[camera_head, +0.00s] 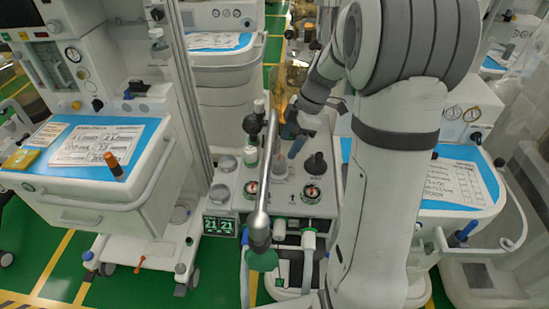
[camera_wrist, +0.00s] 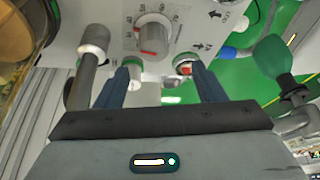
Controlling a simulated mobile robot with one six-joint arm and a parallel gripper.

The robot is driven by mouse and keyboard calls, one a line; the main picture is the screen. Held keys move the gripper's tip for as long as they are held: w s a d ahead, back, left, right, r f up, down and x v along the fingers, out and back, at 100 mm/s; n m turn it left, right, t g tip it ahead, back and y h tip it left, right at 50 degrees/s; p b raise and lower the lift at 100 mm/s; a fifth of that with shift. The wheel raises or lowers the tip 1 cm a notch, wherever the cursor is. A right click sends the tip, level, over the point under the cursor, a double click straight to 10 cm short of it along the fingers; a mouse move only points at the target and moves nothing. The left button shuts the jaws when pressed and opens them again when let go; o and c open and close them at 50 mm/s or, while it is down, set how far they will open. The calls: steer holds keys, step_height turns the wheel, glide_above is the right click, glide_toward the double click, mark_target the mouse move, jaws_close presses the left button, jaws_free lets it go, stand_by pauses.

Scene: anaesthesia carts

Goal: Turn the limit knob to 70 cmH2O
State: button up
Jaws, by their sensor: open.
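In the head view my gripper (camera_head: 293,138) is above the middle machine's panel, partly behind a grey metal rod. I cannot make out the knob in the head view.
A grey metal rod (camera_head: 266,170) with a green end (camera_head: 262,260) stands before the panel. Two round gauges (camera_head: 311,192) and a black knob (camera_head: 316,165) are close by. A green display (camera_head: 219,225) is at left. Carts flank both sides; my arm covers the right.

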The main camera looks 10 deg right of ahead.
mark_target(282, 158)
steer(key=shift+w+d+f+n, duration=0.1)
steer(key=shift+w+f+n, duration=0.15)
steer(key=shift+f, duration=0.25)
steer(key=shift+w+f+n, duration=0.2)
steer(key=shift+f+n, duration=0.05)
steer(key=shift+f, duration=0.2)
steer(key=x, duration=0.7)
steer(key=shift+f, duration=0.1)
steer(key=shift+c, duration=0.5)
steer(key=c, duration=0.9)
